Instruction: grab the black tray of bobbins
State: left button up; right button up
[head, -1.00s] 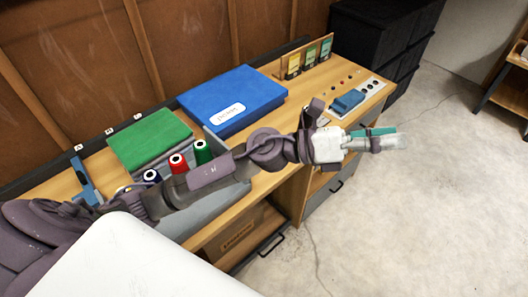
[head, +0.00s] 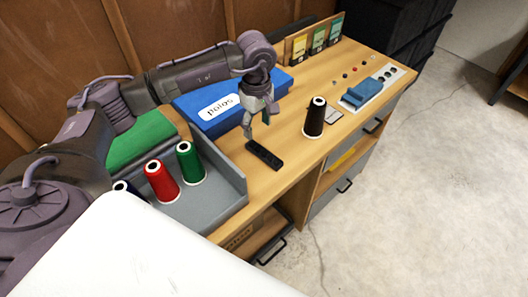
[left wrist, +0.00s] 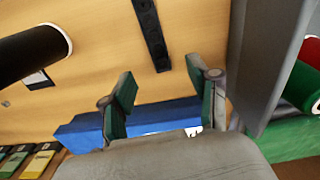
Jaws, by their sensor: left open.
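The black tray of bobbins (head: 264,155) is a small, narrow dark strip lying on the wooden desk, right of the grey bin. It also shows in the left wrist view as a dark bar with round spots (left wrist: 152,35) at the top, beyond the fingers. My left gripper (head: 259,128) points down just behind and above the tray in the head view. In the left wrist view its two green-padded fingers (left wrist: 164,95) are spread, with nothing between them. The tray appears apart from both fingers. My right gripper is not in view.
A black thread spool (head: 314,118) stands right of the tray. The grey bin (head: 222,197) holds red (head: 161,182) and green (head: 190,163) spools on the left. A blue box (head: 208,112) lies behind. A blue-topped device (head: 363,93) sits farther right. Bare desk lies around the tray.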

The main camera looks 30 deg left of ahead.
aim_at(259, 149)
pick_arm(q)
notch_tip(259, 149, down, 3)
jog(key=shift+f, duration=0.2)
notch_tip(259, 149, down, 3)
jog(key=shift+w+p, duration=0.1)
jog(key=shift+p, duration=0.55)
notch_tip(259, 149, down, 3)
jog(key=shift+w+r, duration=0.1)
jog(key=shift+r, duration=0.1)
jog(key=shift+f+p, duration=0.3)
jog(key=shift+f, duration=0.2)
jog(key=c, duration=0.8)
jog(key=shift+c, duration=0.9)
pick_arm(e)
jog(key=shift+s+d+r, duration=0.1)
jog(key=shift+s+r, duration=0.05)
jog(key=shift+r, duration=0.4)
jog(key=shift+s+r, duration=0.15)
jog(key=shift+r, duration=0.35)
